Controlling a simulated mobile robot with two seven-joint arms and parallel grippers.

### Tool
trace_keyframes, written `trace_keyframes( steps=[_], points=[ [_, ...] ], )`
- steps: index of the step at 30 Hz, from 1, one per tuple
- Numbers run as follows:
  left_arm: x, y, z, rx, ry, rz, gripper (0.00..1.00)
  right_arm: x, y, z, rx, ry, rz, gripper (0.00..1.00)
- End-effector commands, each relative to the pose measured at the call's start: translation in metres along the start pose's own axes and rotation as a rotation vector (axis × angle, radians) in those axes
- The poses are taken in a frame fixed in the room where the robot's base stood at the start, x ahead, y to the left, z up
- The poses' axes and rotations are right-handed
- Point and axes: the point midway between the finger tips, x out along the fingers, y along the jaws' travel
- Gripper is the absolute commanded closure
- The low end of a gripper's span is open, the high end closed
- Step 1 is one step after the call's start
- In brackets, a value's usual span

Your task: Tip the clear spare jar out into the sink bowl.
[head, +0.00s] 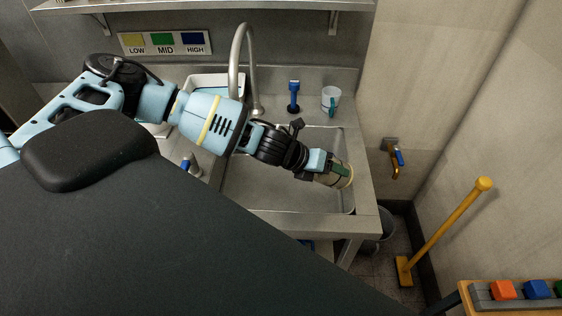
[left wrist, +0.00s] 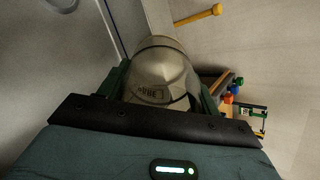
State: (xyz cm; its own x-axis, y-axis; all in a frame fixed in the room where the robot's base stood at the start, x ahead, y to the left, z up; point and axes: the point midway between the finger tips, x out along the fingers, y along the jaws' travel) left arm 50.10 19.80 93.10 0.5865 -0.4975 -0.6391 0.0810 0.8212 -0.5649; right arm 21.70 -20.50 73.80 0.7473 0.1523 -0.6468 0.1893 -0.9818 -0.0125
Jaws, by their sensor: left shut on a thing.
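The clear jar (head: 345,176) is held sideways over the right part of the metal sink bowl (head: 265,190). One round end, with a tan rim, points right and slightly down. My left gripper (head: 333,171) is shut on the jar, with a green finger across its side. In the left wrist view the jar (left wrist: 160,72) sits between the green fingers of the gripper (left wrist: 162,88), with dark lettering on it. I cannot tell whether anything is inside or pouring out. My right gripper is not in view.
A tall curved faucet (head: 238,65) rises behind the bowl. A yellow-handled tool (head: 445,225) stands right of the sink. A LOW/MID/HIGH sign (head: 165,43) hangs behind.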

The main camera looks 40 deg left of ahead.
Motion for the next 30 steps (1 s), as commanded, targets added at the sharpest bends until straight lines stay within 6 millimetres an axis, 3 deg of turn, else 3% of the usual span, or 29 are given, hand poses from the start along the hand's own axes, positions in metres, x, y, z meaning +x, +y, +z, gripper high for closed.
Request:
trace_keyframes(
  steps=[30],
  points=[
    [-0.0087, -0.0054, 0.0055, 0.000, 0.176, 0.193, 0.72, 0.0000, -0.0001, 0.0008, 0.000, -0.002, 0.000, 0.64]
  ],
)
